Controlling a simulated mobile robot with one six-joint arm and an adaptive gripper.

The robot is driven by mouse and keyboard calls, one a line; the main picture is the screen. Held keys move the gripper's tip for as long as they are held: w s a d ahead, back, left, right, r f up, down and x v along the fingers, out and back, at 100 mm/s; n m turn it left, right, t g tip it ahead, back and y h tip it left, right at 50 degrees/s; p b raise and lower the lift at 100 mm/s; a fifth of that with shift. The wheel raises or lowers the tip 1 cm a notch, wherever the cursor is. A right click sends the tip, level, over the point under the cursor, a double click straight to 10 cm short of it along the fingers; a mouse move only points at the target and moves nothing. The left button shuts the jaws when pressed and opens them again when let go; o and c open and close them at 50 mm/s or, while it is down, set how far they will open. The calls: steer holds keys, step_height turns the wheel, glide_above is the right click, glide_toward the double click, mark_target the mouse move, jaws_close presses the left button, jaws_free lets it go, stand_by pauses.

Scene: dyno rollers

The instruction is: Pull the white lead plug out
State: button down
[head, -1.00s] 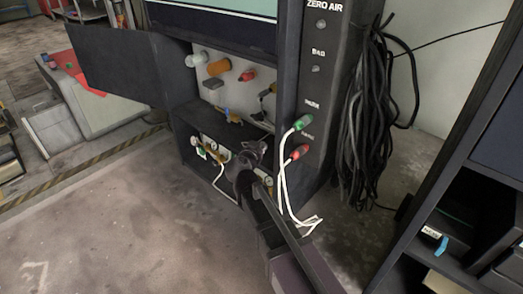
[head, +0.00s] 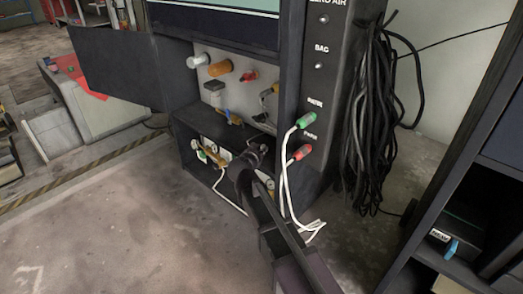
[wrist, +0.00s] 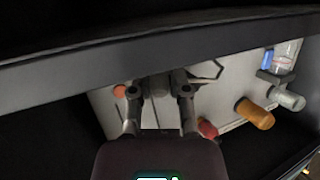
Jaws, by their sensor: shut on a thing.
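Two plugs sit in the dark panel of the cabinet in the head view, a green plug (head: 306,120) above a red plug (head: 302,152). White leads (head: 284,185) hang from them to the floor. A white cylindrical fitting (head: 198,61) sticks out of the pale recessed panel, and also shows in the wrist view (wrist: 290,99). I cannot tell which of these is the white lead plug. My gripper (head: 258,150) is in front of the lower recess. In the wrist view my gripper (wrist: 159,92) is shut on a small grey piece, mostly hidden between the fingers.
Orange (head: 219,68) and red (head: 249,75) fittings stand beside the white one. A lower recess holds gauges and a brass pipe (head: 212,163). A dark bundle of cables (head: 372,120) hangs at the right. Dark shelving (head: 480,220) stands at far right.

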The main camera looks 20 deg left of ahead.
steer(key=shift+f, duration=0.1)
steer(key=c, duration=0.5)
jaws_free()
steer(key=shift+r, duration=0.2)
